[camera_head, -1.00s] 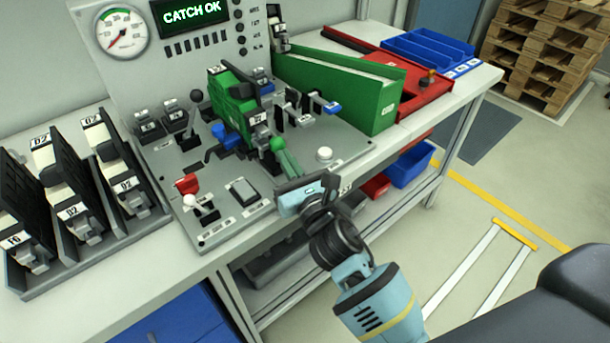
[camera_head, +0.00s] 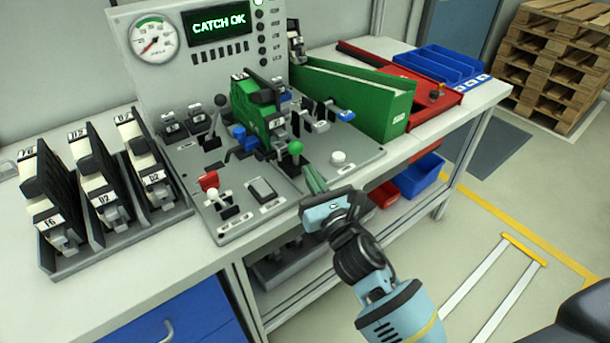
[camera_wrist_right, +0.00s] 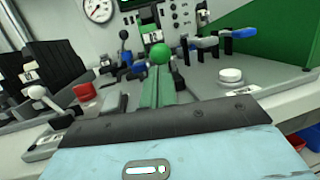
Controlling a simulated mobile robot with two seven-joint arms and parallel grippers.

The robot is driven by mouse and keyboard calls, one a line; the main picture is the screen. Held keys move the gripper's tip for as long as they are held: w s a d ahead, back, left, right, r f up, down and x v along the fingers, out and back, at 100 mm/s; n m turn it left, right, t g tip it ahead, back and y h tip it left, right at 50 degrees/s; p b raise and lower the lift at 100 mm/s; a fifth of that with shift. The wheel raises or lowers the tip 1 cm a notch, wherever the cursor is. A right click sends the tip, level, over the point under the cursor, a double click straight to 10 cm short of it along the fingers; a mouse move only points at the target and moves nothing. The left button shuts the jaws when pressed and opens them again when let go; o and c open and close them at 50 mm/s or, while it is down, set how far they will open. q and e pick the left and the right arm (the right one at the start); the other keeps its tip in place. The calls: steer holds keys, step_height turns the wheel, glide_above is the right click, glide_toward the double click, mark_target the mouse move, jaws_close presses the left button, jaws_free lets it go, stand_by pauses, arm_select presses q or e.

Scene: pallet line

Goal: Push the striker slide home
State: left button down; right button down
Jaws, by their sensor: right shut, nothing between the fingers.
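A green ball knob (camera_head: 295,148) stands at the front of the green-and-black fixture (camera_head: 258,112) on the grey panel. I cannot tell for certain that this knob is the striker slide's. My right gripper (camera_head: 314,180) is shut and empty, its green fingers pointing at the knob from the panel's front edge. A small gap shows between fingertips and knob in the head view. In the right wrist view the knob (camera_wrist_right: 160,54) appears just beyond the shut fingers (camera_wrist_right: 157,88). My left gripper is not in view.
The display (camera_head: 218,28) reads CATCH OK. A red-based switch (camera_head: 209,182), a white button (camera_head: 338,158) and several levers stand around the fixture. A green sloped bin (camera_head: 365,105) is to the right, and a rack (camera_head: 100,245) of modules to the left.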

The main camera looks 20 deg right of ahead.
arm_select(q)
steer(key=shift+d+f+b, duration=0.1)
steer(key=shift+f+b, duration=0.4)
steer(key=shift+b, duration=0.15)
arm_select(e)
steer(key=v, duration=1)
